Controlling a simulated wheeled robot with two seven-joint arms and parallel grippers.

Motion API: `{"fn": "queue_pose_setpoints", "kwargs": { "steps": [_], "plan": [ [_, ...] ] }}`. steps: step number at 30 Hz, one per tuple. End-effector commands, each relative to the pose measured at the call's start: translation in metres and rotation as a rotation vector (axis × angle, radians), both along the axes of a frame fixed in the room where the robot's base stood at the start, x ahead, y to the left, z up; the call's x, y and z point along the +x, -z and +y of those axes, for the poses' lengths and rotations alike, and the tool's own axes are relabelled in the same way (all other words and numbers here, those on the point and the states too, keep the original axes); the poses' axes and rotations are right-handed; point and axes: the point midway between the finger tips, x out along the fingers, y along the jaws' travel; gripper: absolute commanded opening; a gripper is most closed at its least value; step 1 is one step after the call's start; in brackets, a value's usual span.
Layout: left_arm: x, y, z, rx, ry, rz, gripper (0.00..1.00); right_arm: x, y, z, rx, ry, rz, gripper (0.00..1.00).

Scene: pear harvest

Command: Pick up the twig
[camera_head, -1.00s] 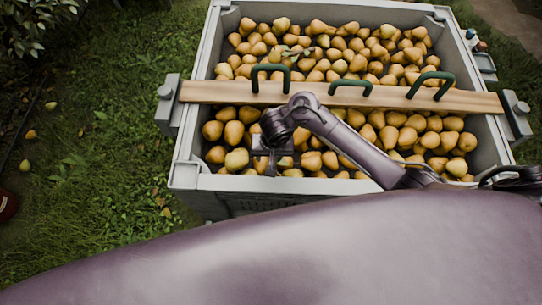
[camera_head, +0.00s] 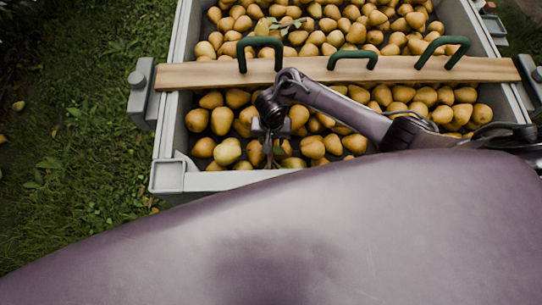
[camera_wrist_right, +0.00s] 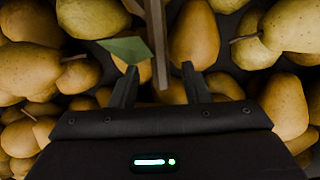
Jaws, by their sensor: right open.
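A thin brown twig (camera_wrist_right: 158,40) with a green leaf (camera_wrist_right: 127,48) stands out among the pears in the right wrist view. My right gripper (camera_wrist_right: 160,78) is open, its two fingers either side of the twig's lower end; I cannot tell whether they touch it. In the head view my right gripper (camera_head: 270,135) points down over the near left part of the bin, with dark leaf and stem (camera_head: 278,151) just below it. Another leafy twig (camera_head: 284,23) lies on pears beyond the board. My left gripper is not in view.
Yellow pears (camera_head: 228,151) fill the grey bin (camera_head: 172,140). A wooden board (camera_head: 200,75) with green handles (camera_head: 353,57) spans it just beyond my right gripper. The bin's near wall is close to my gripper. Grass (camera_head: 70,180) lies left.

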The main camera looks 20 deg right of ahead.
Motion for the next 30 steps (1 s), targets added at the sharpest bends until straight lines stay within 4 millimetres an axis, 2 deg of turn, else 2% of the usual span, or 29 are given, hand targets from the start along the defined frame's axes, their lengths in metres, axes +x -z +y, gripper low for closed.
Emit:
{"fn": "queue_pose_setpoints", "kwargs": {
  "steps": [2,10,18,20,30],
  "plan": [
    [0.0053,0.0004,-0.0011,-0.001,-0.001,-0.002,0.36,0.0005,0.0061,-0.0004,-0.001,0.0,-0.002,0.42],
    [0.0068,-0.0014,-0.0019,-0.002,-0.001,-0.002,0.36,0.0004,0.0061,-0.0003,0.0,0.0,-0.001,0.41],
    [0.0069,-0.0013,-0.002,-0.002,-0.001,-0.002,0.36,0.0004,0.006,-0.0001,0.001,0.0,-0.001,0.06],
    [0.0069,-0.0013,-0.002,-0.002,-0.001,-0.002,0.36,0.0004,0.006,-0.0001,0.0,0.0,-0.001,0.0],
    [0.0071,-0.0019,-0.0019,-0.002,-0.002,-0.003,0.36,0.0003,0.0051,0.0001,0.001,0.0,-0.001,0.0]
  ]
}}
